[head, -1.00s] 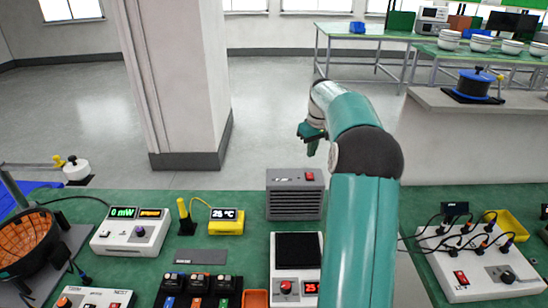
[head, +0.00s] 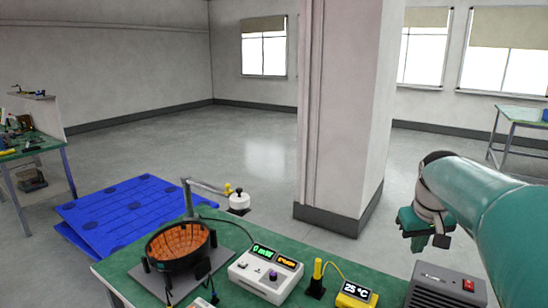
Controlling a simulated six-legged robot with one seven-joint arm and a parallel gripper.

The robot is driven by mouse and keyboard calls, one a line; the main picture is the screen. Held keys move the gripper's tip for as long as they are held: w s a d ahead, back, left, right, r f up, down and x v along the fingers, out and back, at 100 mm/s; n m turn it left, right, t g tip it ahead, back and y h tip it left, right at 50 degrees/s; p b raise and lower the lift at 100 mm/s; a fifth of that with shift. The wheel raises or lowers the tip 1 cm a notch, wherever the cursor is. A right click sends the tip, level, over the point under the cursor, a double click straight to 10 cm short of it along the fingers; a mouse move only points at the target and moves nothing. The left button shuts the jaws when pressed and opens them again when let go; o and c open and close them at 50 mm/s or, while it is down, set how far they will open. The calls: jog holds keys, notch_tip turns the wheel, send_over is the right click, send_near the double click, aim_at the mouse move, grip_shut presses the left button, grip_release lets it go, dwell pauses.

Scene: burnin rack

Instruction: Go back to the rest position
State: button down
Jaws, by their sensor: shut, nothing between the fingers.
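My gripper (head: 428,240) is in the right part of the head view, at the end of my teal arm. It is above the green bench (head: 128,268), near its back edge, and points downward. It is shut and holds nothing. It hangs above and behind the grey box with a red switch (head: 447,290), apart from it. The fingertips are small and dark in this view. No marked rest position shows.
On the bench stand a black ring fixture with an orange inside (head: 180,250), a white power meter (head: 265,276) and a yellow thermometer (head: 356,294). A pillar (head: 345,120) rises behind the bench. Blue pallets (head: 125,210) lie on the floor at left. Open floor lies beyond.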

jog(key=s+a+f+t, duration=0.1)
jog(key=s+a+f, duration=0.1)
jog(key=s+a, duration=0.6)
jog(key=s+a+f+t+y, duration=0.1)
jog(key=s+a+f, duration=0.1)
jog(key=s+a, duration=0.7)
jog(key=shift+s+a+f+t, duration=0.3)
jog(key=shift+s+f, duration=0.1)
jog(key=shift+s, duration=1.75)
